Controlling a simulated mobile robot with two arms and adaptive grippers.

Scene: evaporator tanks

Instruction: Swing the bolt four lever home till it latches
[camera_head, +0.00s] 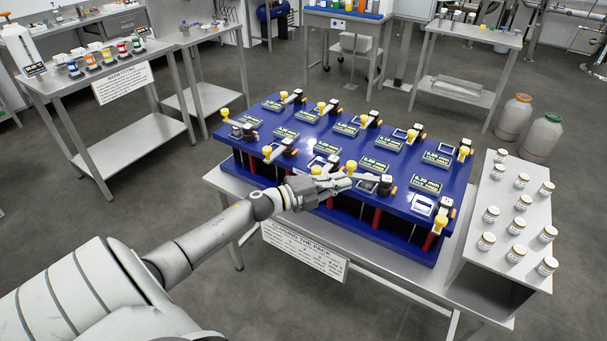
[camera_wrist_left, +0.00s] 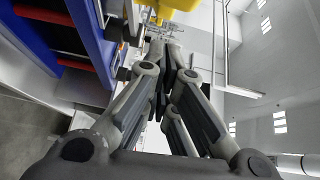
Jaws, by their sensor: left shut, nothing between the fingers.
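A blue pack (camera_head: 392,214) stands on a steel table and carries two rows of levers with yellow knobs, beside small green displays. I cannot read which lever is bolt four. My left gripper (camera_head: 345,184) is shut and empty at the pack's near edge, right of the middle. Its tips are close to a near-row lever whose yellow knob (camera_head: 351,166) shows just behind them; whether they touch cannot be told. In the left wrist view the closed fingers (camera_wrist_left: 168,50) point at a yellow knob (camera_wrist_left: 180,4) at the top edge. My right gripper is not in view.
A printed sign (camera_head: 305,250) hangs at the table's front. A side stand (camera_head: 500,258) with several small jars stands at the right. Another near-row lever with a yellow knob (camera_head: 441,217) is at the pack's right corner. Open floor lies to the left.

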